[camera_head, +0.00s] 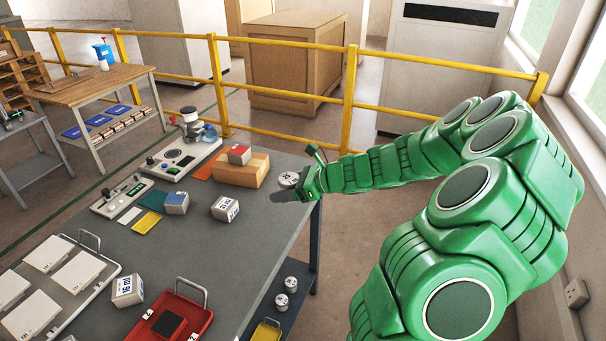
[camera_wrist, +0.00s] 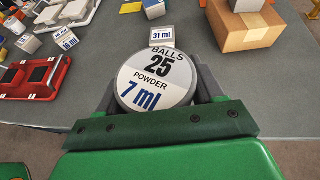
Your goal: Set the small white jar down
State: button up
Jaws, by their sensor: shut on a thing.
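The small white jar (camera_wrist: 153,82) is held between the fingers of my gripper (camera_wrist: 157,95). Its round lid faces the wrist camera and reads "BALLS 25 POWDER 7 ml". In the head view the jar (camera_head: 288,179) shows at the tip of my gripper (camera_head: 283,192), near the right edge of the grey table (camera_head: 255,235). My gripper is shut on the jar. The jar's underside is hidden, so I cannot tell whether it touches the table.
A cardboard box (camera_head: 240,170) with a red-topped block (camera_head: 239,154) on it stands just left of the jar. White blocks (camera_head: 225,209), a red tray (camera_head: 172,318) and a metal tray (camera_head: 60,285) lie further left. Two similar jars (camera_head: 290,284) sit on a lower shelf. Grey tabletop nearer the front is clear.

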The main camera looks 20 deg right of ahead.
jog(key=w+d+m+t+h, duration=0.3)
jog(key=w+d+m, duration=0.1)
jog(key=w+d, duration=0.7)
jog(key=w+d+f, duration=0.1)
jog(key=w+f, duration=0.1)
jog(key=w, duration=0.2)
jog(key=w+d+f, duration=0.1)
jog(key=w+f, duration=0.2)
jog(key=w, duration=0.1)
jog(key=w+d+f, duration=0.1)
jog(key=w+f, duration=0.1)
jog(key=w, duration=0.1)
jog(key=shift+w+d+f, duration=0.15)
jog(key=shift+w+f, duration=0.1)
jog(key=shift+w, duration=0.15)
jog(key=shift+w+d+f, duration=0.1)
jog(key=shift+w+f, duration=0.5)
jog(key=shift+f, duration=0.15)
jog(key=shift+w+f, duration=0.2)
jog(key=shift+f, duration=1.5)
jog(key=shift+f, duration=0.1)
jog(key=o, duration=1.1)
